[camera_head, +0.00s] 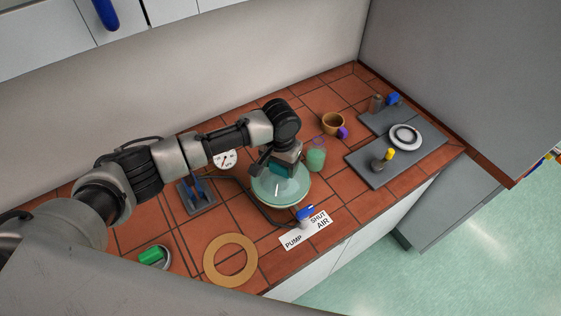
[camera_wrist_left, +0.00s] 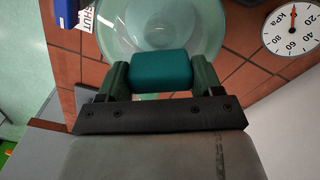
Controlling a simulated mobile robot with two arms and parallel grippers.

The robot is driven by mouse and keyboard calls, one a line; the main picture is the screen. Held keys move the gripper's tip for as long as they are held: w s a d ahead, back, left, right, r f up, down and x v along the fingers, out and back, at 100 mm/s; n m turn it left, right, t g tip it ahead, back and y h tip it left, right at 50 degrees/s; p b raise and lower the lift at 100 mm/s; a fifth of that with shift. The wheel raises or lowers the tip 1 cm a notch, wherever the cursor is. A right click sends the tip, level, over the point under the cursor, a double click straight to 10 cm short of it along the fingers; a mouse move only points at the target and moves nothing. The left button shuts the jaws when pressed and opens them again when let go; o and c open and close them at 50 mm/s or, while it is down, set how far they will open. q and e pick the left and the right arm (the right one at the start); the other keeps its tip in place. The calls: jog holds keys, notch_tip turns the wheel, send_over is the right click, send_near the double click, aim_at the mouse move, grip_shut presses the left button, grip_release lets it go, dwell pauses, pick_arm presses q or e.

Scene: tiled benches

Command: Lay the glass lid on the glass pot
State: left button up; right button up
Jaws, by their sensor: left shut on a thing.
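My left gripper (camera_head: 280,168) reaches in from the left and is shut on the teal knob (camera_wrist_left: 161,72) of the glass lid (camera_head: 281,188). The lid is clear, round and pale green. In the wrist view the knob sits between the two fingers, with curved clear glass (camera_wrist_left: 208,38) beyond it. The lid is over the spot where the glass pot appears to stand. The lid and gripper cover most of the pot, and I cannot tell whether lid and rim touch. My right gripper is not in view.
A cork ring (camera_head: 230,260) lies front left, near a green-topped item (camera_head: 153,256). A blue-handled valve (camera_head: 305,214) and label plate (camera_head: 306,231) stand close in front. A gauge (camera_head: 225,159) is behind left. A green beaker (camera_head: 317,155) and wooden bowl (camera_head: 333,123) stand right.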

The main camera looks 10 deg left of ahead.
pick_arm(q)
jog(key=o, duration=1.5)
notch_tip(320, 180, up, 10)
jog(key=b, duration=0.3)
jog(key=shift+r, duration=0.4)
